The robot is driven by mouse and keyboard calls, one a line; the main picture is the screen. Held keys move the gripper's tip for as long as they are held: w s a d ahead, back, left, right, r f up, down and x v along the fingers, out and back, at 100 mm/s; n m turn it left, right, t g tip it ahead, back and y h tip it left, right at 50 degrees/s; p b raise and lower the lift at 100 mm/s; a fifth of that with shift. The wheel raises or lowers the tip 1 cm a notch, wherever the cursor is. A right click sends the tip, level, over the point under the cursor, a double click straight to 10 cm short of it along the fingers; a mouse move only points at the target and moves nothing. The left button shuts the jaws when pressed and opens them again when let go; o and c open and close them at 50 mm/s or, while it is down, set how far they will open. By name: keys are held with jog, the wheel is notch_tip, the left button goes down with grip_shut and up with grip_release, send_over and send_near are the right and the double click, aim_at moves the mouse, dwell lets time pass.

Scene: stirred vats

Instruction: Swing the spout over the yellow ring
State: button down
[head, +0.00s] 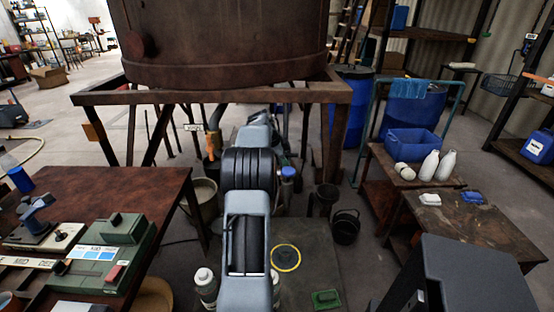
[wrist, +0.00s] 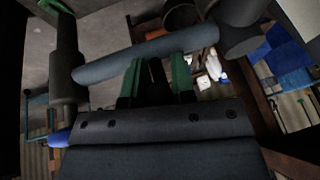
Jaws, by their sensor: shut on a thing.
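The yellow ring (head: 286,258) lies flat on a dark grey slab just right of my arm in the head view. In the wrist view, a long blue-grey pipe (wrist: 145,54), apparently the spout, crosses slantwise in front of my gripper (wrist: 157,72). The green fingers are at the pipe's near side and shut on it; their exact contact is partly hidden. A dark upright cylinder (wrist: 66,75) meets the pipe's left end, and a thicker dark part (wrist: 240,38) is at its right end. In the head view, my arm hides the gripper and most of the spout.
The rusty vat (head: 218,45) stands on a brown frame (head: 300,95) ahead. A dark bucket (head: 345,228) and green block (head: 325,299) are right of the ring. A cluttered table (head: 110,190) stands left; low tables with a blue crate (head: 412,146) and white bottles stand right.

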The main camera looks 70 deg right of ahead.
jog(key=shift+w+d+r, duration=0.1)
jog(key=shift+r, duration=0.1)
jog(key=c, duration=1.1)
grip_release()
jog(key=shift+w+f, duration=0.1)
jog(key=shift+o, duration=0.4)
jog(key=p+v, duration=0.1)
jog(key=v, duration=1.2)
jog(key=shift+r, duration=0.35)
jog(key=shift+w, duration=0.1)
